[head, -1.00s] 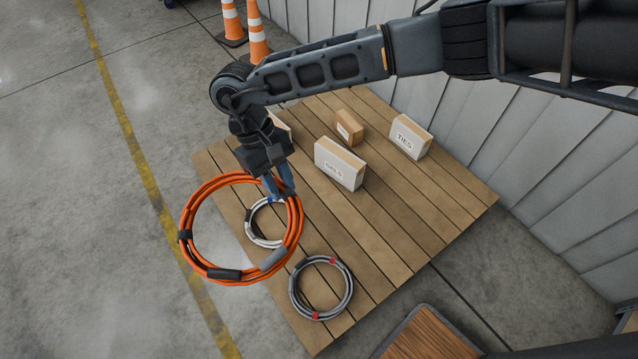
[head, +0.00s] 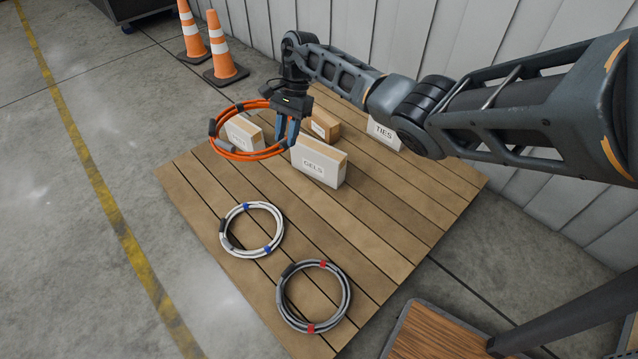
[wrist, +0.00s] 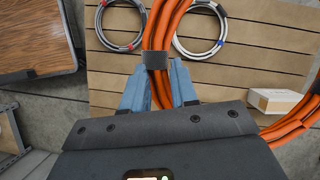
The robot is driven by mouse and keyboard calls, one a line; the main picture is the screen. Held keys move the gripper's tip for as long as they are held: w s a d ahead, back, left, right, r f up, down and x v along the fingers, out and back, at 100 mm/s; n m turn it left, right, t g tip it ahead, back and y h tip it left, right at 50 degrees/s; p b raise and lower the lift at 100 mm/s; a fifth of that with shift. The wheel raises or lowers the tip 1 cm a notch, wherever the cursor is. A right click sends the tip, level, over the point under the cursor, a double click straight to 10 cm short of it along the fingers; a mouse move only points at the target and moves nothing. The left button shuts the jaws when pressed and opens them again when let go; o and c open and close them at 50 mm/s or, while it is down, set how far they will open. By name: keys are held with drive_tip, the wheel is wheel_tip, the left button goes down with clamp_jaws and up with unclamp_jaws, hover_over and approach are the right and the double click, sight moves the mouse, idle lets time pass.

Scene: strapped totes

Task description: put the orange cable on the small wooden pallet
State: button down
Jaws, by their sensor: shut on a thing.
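The orange cable (head: 262,155) is a large coil with dark bands, held in the air. My gripper (head: 287,140) is shut on its right side in the head view. In the wrist view the orange cable (wrist: 165,30) passes between the two blue fingers of my gripper (wrist: 158,88), by a dark band. A plank-topped wooden pallet (head: 380,225) lies on the floor below. The coil hangs over its far left part, near the boxes, and looks clear of the planks.
A white coil (head: 228,243) and a grey coil (head: 346,300) lie on the near planks. A GELS box (head: 318,168), a TIES box (head: 383,136), a brown box (head: 326,126) and a white box (head: 243,132) stand farther back. Cones (head: 224,62) stand behind. A wood-topped surface (head: 440,338) is at near right.

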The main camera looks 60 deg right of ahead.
drive_tip(key=s+d+f+m+t+h+b, duration=0.1)
drive_tip(key=s+d+f+m+t+b, duration=0.2)
drive_tip(key=s+d+f, duration=0.5)
drive_tip(key=s+d+f+m+b, duration=0.4)
drive_tip(key=s+d+f+m, duration=0.15)
drive_tip(key=s+f, duration=0.5)
drive_tip(key=s+f+m+t+h+b, duration=0.1)
drive_tip(key=s+f+m+b, duration=0.15)
drive_tip(key=s+f, duration=0.65)
drive_tip(key=s+f+m+h+b, duration=0.15)
drive_tip(key=s+f+m, duration=0.35)
drive_tip(key=s, duration=0.6)
drive_tip(key=shift+n+t, duration=0.3)
drive_tip(key=shift+n, duration=0.3)
drive_tip(key=w+a+f+b, duration=0.2)
drive_tip(key=w+a+f, duration=0.2)
drive_tip(key=w+a+f+b, duration=0.3)
drive_tip(key=w+a+f, duration=0.1)
drive_tip(key=shift+w+a+f, duration=0.2)
drive_tip(key=shift+w+a, duration=0.05)
drive_tip(key=shift+a, duration=0.15)
wheel_tip(320, 180, down, 4)
drive_tip(key=b, duration=0.3)
drive_tip(key=shift+r, duration=0.1)
drive_tip(key=c, duration=0.9)
unclamp_jaws()
drive_tip(key=shift+o, duration=0.2)
